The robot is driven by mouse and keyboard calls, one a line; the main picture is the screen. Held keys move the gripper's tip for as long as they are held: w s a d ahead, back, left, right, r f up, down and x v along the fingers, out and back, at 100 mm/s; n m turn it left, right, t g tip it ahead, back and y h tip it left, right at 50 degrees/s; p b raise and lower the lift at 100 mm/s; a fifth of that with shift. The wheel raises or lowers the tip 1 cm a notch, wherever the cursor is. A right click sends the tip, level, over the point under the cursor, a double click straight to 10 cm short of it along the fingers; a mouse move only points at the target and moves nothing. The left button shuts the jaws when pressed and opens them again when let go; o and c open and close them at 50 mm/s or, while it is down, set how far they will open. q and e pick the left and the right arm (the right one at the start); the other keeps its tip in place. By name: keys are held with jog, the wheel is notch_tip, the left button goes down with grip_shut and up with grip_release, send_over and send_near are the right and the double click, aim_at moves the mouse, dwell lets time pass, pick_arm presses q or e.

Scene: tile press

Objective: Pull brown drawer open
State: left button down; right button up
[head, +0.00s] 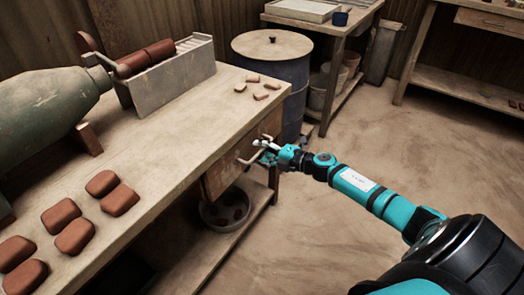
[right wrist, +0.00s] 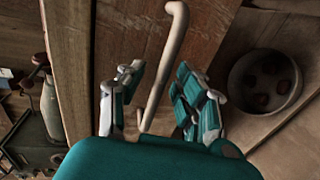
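The brown drawer (head: 220,175) is under the top of the long workbench and its front looks about flush with the bench side. Its pale bar handle (head: 246,160) sticks out from the front. My right gripper (head: 265,151) is at the handle. In the right wrist view the handle (right wrist: 166,65) runs between the two spread fingers of my right gripper (right wrist: 155,98). There is a visible gap on each side, and the drawer front (right wrist: 130,40) lies beyond. My left gripper is not in view.
The workbench (head: 150,165) holds several reddish tiles, a grey-green press body (head: 50,105) and a metal rack (head: 172,80). A round pan (head: 226,210) stands on the shelf below the drawer. A blue drum (head: 275,75) stands behind. The floor at right is clear.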

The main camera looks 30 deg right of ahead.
grip_shut()
jog(key=shift+s, duration=0.15)
dwell(0.4)
